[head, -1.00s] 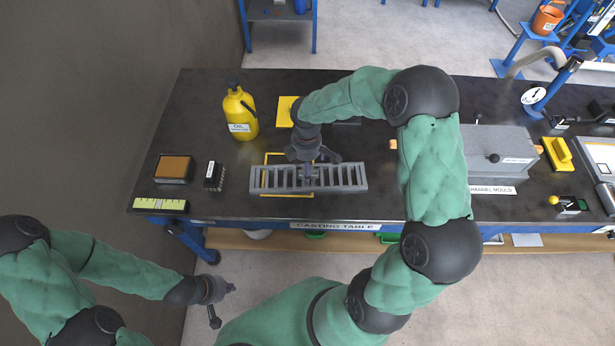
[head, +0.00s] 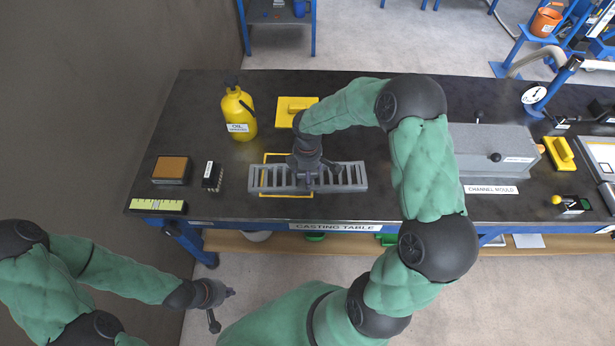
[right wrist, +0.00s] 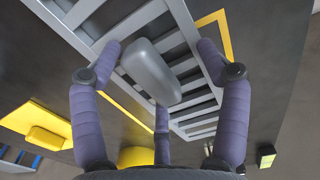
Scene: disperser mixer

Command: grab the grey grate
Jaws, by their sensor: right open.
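The grey grate (head: 345,188) is a long ladder-like frame of slats lying near the front edge of the casting table, partly over a yellow outline (head: 287,195). My right gripper (head: 309,184) is over its middle, pointing down. In the right wrist view, the grate (right wrist: 118,32) runs diagonally with a rounded grey handle (right wrist: 150,72) on it. The three purple fingers of my right gripper (right wrist: 158,95) stand spread around that handle, not closed on it. Contact cannot be told. My left gripper (head: 224,308) is open and empty, beside the table's front left.
A yellow oil can (head: 239,115), a brown-topped block (head: 171,170) and a small dark block (head: 212,177) stand left of the grate. A yellow handled plate (head: 290,108) lies behind. The grey channel mould (head: 490,145) stands to the right, beyond my right arm.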

